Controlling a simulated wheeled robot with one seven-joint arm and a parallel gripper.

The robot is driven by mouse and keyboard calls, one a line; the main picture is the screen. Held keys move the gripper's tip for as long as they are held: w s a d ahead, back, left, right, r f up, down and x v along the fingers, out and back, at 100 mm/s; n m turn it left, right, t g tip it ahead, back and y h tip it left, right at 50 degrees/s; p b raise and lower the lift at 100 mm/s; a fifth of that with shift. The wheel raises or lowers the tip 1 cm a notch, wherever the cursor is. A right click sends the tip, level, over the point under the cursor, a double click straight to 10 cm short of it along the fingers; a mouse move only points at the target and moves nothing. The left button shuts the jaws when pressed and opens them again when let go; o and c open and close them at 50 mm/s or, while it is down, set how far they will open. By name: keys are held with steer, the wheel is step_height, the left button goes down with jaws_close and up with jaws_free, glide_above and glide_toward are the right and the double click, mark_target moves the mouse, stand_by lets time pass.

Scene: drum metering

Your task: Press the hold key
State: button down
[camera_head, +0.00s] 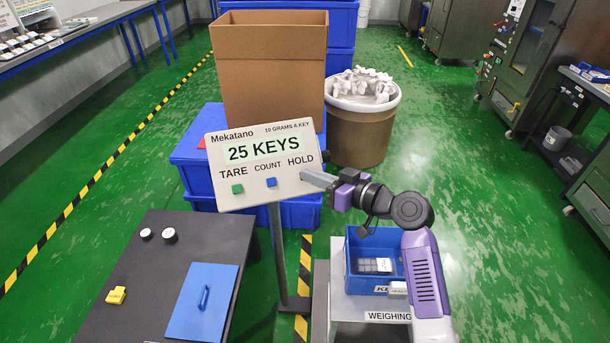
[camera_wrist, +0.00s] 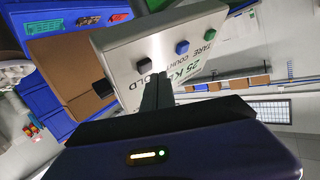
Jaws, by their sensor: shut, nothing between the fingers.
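The Mekatano display panel (camera_head: 262,194) stands tilted on a post. It reads "25 KEYS" and has TARE, COUNT and HOLD labels. Under the labels are a green key (camera_head: 237,188) and a blue key (camera_head: 271,182). My gripper (camera_head: 307,175) is shut and empty at the panel's right side, just under HOLD, and hides the hold key there. In the wrist view the black hold key (camera_wrist: 144,65) shows on the panel, with my gripper's fingertips (camera_wrist: 157,76) close beside it. I cannot tell whether they touch the key or the panel.
A blue bin (camera_head: 372,243) with grey contents sits on the weighing stand (camera_head: 350,308) below my arm. A large cardboard box (camera_head: 270,75) and a drum (camera_head: 360,130) of white pieces stand behind the panel. A dark table (camera_head: 165,250) is at left.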

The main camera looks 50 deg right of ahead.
steer(key=shift+w+d+f+b, duration=0.2)
steer(key=shift+w+f+b, duration=0.1)
steer(key=shift+b, duration=0.15)
steer(key=shift+w+d+f+b, duration=0.1)
steer(key=shift+w+f+b, duration=0.15)
steer(key=shift+b, duration=0.15)
stand_by(0.6)
steer(key=shift+s, duration=0.1)
steer(key=shift+s+a+r+p, duration=0.3)
steer(key=shift+s+r+p, duration=0.15)
steer(key=shift+r, duration=0.1)
stand_by(0.4)
steer(key=shift+s+a+r+p, duration=0.5)
steer(key=shift+s+r+p, duration=0.25)
steer(key=shift+r, duration=0.15)
steer(key=shift+s+a+r+p, duration=0.45)
steer(key=shift+s+r+p, duration=0.15)
steer(key=shift+s+r, duration=0.25)
steer(key=shift+w, duration=0.1)
